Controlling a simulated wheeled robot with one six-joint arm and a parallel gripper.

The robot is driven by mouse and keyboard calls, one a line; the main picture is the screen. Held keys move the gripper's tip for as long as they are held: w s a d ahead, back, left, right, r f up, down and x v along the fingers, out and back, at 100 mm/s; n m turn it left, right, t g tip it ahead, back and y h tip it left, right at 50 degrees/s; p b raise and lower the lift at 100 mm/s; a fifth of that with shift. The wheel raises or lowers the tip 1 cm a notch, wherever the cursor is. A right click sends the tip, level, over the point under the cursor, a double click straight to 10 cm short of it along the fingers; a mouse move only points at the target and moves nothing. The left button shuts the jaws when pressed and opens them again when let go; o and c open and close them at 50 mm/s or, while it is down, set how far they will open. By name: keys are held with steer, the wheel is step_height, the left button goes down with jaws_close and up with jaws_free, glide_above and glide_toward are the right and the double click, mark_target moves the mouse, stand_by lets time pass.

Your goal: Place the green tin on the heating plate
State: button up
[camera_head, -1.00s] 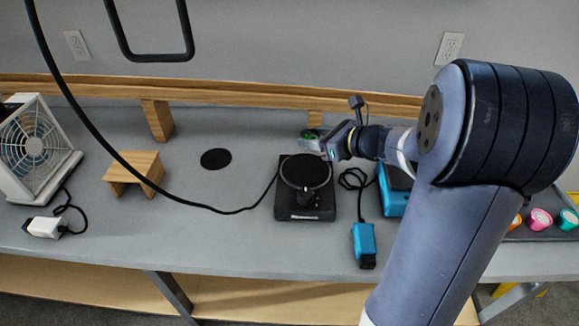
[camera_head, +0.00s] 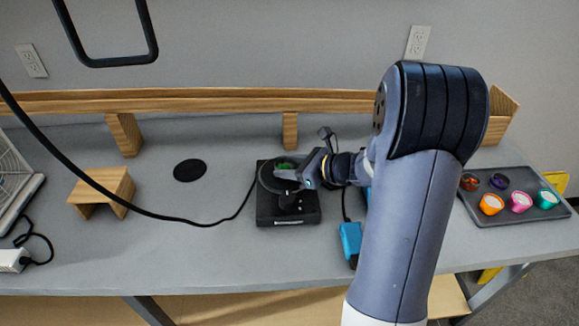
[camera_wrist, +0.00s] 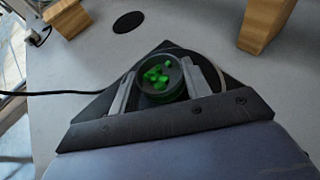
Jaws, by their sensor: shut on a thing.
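The green tin (camera_wrist: 159,76) is a small round container with bright green pieces inside. My gripper (camera_wrist: 166,86) is shut on it, one finger on each side. In the head view the tin's green top (camera_head: 285,163) shows just beyond the fingers, which hide much of it. The heating plate (camera_head: 288,220) is a black box with a round dark top and a cord. The tin is over its round top. I cannot tell whether the tin touches it. In the wrist view the plate's dark body (camera_wrist: 238,88) spreads beneath the tin.
A blue device (camera_head: 350,243) stands right of the plate, partly behind my arm. A tray (camera_head: 515,214) with several coloured cups is at the right. A wooden stand (camera_head: 103,190) and a black disc (camera_head: 190,170) lie to the left. A black cord crosses the table.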

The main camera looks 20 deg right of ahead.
steer(key=shift+f, duration=0.2)
steer(key=o, duration=1)
steer(key=shift+r, duration=0.15)
steer(key=shift+r, duration=0.25)
steer(key=v, duration=1.2)
steer(key=shift+f+p, duration=0.1)
steer(key=shift+p, duration=0.3)
